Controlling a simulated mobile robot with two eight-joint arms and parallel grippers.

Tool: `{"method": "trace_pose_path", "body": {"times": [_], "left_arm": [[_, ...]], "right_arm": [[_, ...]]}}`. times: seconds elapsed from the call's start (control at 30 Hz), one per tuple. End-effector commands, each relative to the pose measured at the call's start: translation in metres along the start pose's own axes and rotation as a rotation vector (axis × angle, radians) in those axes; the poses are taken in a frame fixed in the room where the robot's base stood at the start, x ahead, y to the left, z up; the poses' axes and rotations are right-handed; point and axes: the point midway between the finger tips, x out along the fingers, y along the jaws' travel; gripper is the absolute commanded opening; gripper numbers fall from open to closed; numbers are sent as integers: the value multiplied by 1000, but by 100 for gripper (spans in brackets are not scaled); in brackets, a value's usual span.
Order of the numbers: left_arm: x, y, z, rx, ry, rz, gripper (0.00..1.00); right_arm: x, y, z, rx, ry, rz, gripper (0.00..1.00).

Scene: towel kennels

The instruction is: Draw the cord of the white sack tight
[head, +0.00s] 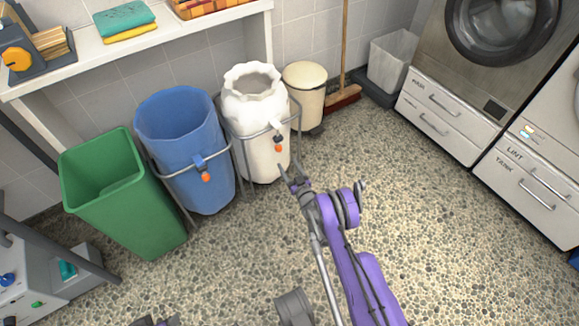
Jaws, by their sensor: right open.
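The white sack (262,112) stands upright in a grey wire frame, with its ruffled mouth wide open. My right gripper (294,178) is open and empty. In the picture it is just below and right of the orange pull, with a gap between them. The cord around the neck is hard to make out. Only a dark sliver, seemingly of my left arm's end, shows at the bottom edge; its jaws cannot be made out.
Left of the sack stand a blue bag (181,130) in a like frame and a green bin (112,190). A cream bin (306,88), a broom (343,97) and a grey bin (392,60) stand behind right. Washing machines (490,70) are at right. The speckled floor (440,220) is clear.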

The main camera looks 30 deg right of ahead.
Motion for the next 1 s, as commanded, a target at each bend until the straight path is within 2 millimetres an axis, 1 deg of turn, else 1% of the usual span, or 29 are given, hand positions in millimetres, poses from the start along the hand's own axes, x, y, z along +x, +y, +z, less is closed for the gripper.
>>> {"method": "trace_pose_path", "body": {"times": [0.07, 0.17, 0.2, 0.27, 0.4, 0.47, 0.53, 0.63, 0.8, 0.9, 1.0], "left_arm": [[0, 0, 0, 0, 0, 0, 50], [-1, 0, 0, 0, 0, 0, 50], [-2, 0, 0, 0, 0, 0, 50], [-4, 0, -1, 0, -1, 0, 50], [-18, 0, -3, 0, -1, 0, 50], [-27, 0, -5, 0, 1, 0, 50], [-38, 0, -8, 0, 3, 0, 50], [-53, 0, -11, 0, 8, 0, 50], [-74, 0, -17, 0, 15, 0, 50], [-81, 0, -19, 0, 17, 0, 50], [-84, 0, -20, 0, 18, 0, 50]], "right_arm": [[0, 0, 0, 0, 0, 0, 70], [0, 2, -1, -2, -2, 6, 53], [1, 5, -2, -5, -7, 18, 46], [2, 12, -7, -15, -20, 47, 35], [2, 42, -22, -58, -110, 159, 10], [2, 53, -29, -79, -178, 197, 0], [0, 60, -35, -99, -267, 212, 0], [-4, 58, -46, -121, -388, 177, 0], [-8, 33, -70, -145, -507, 27, 0], [-8, 19, -82, -155, -526, -54, 0], [-9, 10, -89, -162, -528, -102, 0]]}}
